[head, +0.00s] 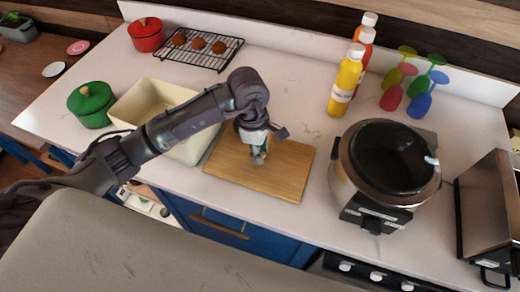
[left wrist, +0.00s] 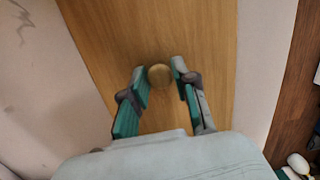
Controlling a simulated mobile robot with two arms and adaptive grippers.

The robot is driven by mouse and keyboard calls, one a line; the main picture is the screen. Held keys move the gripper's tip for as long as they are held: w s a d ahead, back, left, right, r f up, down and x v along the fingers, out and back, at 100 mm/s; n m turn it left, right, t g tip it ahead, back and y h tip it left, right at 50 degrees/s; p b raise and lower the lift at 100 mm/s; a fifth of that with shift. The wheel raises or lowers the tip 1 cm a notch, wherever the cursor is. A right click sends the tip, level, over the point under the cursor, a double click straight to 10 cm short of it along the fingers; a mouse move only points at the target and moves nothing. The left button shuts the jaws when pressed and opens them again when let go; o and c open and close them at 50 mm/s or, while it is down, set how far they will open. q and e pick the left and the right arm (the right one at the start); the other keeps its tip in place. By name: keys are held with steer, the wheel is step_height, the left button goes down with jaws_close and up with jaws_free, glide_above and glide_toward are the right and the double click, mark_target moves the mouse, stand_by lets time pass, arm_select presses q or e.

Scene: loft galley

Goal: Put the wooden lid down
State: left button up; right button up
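The wooden lid (head: 262,178) is a flat rectangular board, lying level over the counter beside the cream bin (head: 150,95). I cannot tell for sure whether its underside touches the counter. In the left wrist view the lid (left wrist: 205,35) fills the middle, with its round knob (left wrist: 159,76) between the fingertips. My left gripper (head: 259,158) points down over the lid and looks shut on the knob, with the fingertips about a knob's width apart. The knob is hidden in the head view. The cream bin is open on top and partly hidden by my left arm. My right gripper is not in view.
A steel cooker (head: 385,165) stands right of the lid. Juice bottles (head: 346,80) and coloured glasses (head: 420,105) stand behind it. A green pot (head: 91,108), a red pot (head: 146,36) and a rack (head: 205,48) are at left and back. Counter behind the lid is clear.

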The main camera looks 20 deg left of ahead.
arm_select(q)
steer(key=shift+o, duration=1.4)
steer(key=shift+r, duration=0.35)
step_height(320, 180, up, 12)
steer(key=a+b, duration=0.1)
steer(key=b, duration=0.2)
steer(key=shift+a+f, duration=0.15)
steer(key=shift+a, duration=0.1)
